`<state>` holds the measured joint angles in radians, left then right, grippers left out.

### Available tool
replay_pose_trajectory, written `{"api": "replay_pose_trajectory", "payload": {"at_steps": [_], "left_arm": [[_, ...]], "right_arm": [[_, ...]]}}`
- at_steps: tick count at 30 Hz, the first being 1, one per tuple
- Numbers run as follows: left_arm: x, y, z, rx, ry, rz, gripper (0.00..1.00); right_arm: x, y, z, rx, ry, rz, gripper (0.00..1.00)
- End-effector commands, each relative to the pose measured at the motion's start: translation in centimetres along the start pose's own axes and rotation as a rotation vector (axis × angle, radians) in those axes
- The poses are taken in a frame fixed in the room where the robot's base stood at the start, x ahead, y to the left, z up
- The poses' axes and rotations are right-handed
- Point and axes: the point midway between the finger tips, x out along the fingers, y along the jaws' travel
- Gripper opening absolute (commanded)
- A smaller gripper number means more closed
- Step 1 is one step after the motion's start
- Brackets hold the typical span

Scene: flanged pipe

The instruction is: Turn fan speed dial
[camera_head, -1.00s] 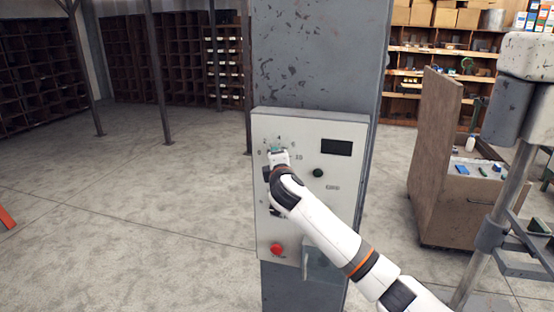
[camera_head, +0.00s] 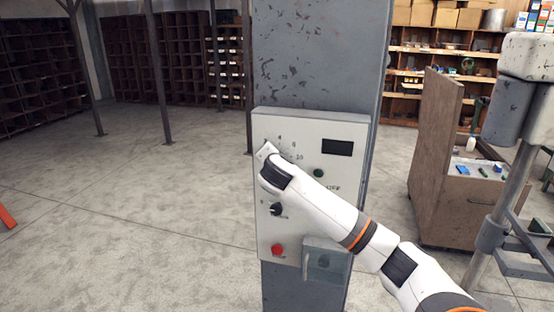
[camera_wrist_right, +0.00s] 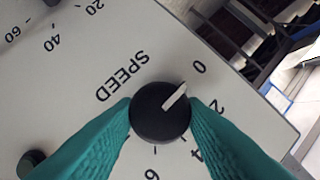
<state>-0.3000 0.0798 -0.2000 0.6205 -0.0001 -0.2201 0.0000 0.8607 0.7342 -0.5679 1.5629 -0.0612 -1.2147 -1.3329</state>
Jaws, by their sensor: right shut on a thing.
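The fan speed dial is a round black knob (camera_wrist_right: 152,122) with a white pointer, in the right wrist view. It sits on a pale panel beside the word SPEED, with printed numbers around it. The pointer aims towards the 0. My right gripper (camera_wrist_right: 160,115) has its teal fingers closed on both sides of the dial. In the head view my right gripper (camera_head: 266,152) is at the upper left of the control panel (camera_head: 345,122) and hides the dial. My left gripper is not in view.
The panel hangs on a grey column (camera_head: 320,60). It also carries a dark display (camera_head: 337,147), a green button (camera_head: 318,172), a lower black knob (camera_head: 276,209) and a red button (camera_head: 278,249). A wooden cart (camera_head: 435,160) stands to the right. Open floor lies left.

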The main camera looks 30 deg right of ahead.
Motion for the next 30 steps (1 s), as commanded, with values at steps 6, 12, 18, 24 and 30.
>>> {"api": "replay_pose_trajectory", "payload": {"at_steps": [6, 12, 18, 24, 30], "left_arm": [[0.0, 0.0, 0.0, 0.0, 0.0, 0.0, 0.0], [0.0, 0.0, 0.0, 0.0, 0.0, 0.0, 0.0], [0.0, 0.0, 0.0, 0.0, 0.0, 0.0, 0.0], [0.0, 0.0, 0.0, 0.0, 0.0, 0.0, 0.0], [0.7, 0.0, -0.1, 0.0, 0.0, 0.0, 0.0]], "right_arm": [[0.0, 0.2, 0.2, -0.012, -0.003, 0.008, 0.15], [0.0, 0.2, 0.2, -0.012, -0.003, 0.008, 0.15], [0.0, 0.1, 0.2, -0.011, -0.002, 0.006, 0.59], [0.0, 0.1, 0.1, -0.009, -0.001, 0.005, 0.59], [-1.1, 0.1, 0.2, -0.008, -0.001, 0.002, 0.59]]}}
